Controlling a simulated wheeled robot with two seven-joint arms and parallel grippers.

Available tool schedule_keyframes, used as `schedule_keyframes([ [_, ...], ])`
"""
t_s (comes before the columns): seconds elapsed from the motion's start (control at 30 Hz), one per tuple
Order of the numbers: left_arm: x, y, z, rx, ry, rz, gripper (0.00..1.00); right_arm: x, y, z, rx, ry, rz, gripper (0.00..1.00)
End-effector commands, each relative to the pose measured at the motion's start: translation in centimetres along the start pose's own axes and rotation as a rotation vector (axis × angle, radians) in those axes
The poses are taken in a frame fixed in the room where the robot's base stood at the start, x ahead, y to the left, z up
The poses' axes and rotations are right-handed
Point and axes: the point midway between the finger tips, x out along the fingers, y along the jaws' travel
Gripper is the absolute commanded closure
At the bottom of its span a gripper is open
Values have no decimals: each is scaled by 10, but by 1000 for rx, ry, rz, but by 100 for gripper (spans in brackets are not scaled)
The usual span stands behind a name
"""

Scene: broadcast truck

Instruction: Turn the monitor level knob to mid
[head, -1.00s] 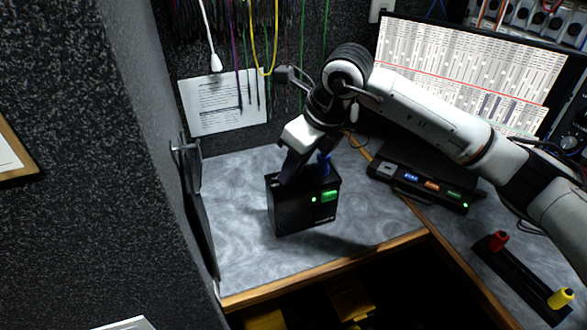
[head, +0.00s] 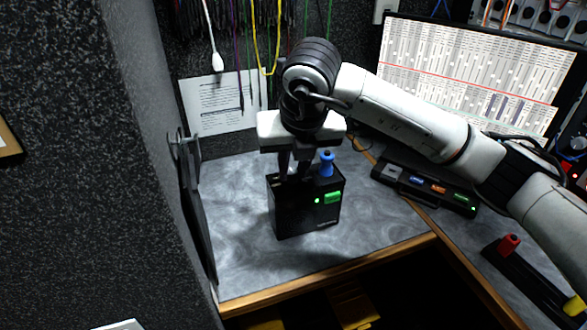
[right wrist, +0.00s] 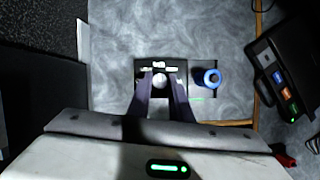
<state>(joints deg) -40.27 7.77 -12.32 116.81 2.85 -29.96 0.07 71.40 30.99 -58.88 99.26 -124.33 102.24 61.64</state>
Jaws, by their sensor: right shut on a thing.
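A black box (head: 300,218) with a green display and a green light stands upright on the grey desk. The monitor level knob (right wrist: 160,79) is on its top, pale and round, with white marks beside it in the right wrist view. My right gripper (head: 292,178) points down over the left part of the box top and is shut on this knob, with one finger on each side (right wrist: 160,84). In the head view the fingers hide the knob. Its pointer direction cannot be made out. My left gripper is not in view.
A blue-topped post (head: 326,165) rises from the box right beside my fingers. A black unit (head: 425,187) with coloured buttons lies to the right, below the monitor screen (head: 470,80). Cables (head: 258,40) hang behind. The desk left of the box is clear.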

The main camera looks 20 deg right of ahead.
Motion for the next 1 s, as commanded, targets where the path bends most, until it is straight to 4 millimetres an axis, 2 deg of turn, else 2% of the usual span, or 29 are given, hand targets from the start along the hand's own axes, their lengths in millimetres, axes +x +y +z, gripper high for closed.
schedule_keyframes([
  [0.53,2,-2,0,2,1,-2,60,-1,1,0,20,0,-7,100],
  [0.57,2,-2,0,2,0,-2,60,-1,1,0,20,0,-7,76],
  [0.63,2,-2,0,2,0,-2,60,0,1,0,20,0,-7,64],
  [1.0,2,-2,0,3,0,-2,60,-4,0,0,20,-1,-7,62],
])
